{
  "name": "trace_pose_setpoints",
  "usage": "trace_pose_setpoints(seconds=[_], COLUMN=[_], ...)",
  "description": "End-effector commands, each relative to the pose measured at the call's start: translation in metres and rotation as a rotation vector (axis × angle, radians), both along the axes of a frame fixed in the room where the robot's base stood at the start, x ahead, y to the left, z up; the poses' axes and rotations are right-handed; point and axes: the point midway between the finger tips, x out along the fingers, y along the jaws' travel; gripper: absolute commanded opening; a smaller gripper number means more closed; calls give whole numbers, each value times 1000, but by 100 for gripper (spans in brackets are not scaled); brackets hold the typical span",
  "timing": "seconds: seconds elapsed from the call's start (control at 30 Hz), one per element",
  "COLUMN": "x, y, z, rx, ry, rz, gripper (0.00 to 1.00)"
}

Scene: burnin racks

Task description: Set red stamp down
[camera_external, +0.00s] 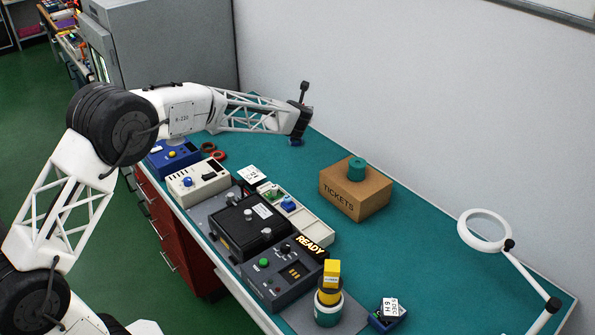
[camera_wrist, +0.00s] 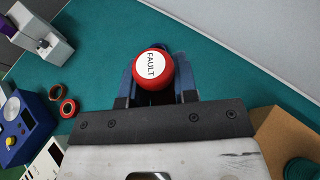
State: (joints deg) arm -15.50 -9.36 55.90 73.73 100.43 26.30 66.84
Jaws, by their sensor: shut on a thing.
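The red stamp (camera_wrist: 153,66) has a round red top with a white label reading FAULT. In the wrist view it sits between the two blue fingers of my gripper (camera_wrist: 156,88), which is shut on it. In the external view my gripper (camera_external: 296,141) is over the far left part of the teal bench top (camera_external: 420,200). The stamp is hidden there behind my wrist. The wrist view looks down on the stamp's top, so I cannot tell whether its underside touches the bench.
A cardboard TICKETS box (camera_external: 355,190) bearing a green roll (camera_external: 356,168) stands to the right. A pale tray (camera_external: 308,226) holds a blue-topped stamp (camera_external: 288,203). Dark and red rings (camera_external: 214,151) lie near a blue device (camera_external: 173,157). The bench around my gripper is largely clear.

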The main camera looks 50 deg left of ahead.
Motion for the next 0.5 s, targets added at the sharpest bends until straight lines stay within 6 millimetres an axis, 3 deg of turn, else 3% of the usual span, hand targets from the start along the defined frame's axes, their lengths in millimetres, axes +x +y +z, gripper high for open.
trace_pose_setpoints(seconds=[0.5], x=[6], y=[-98], z=[0], rx=[1], ry=[-2], rz=[-226], gripper=[4])
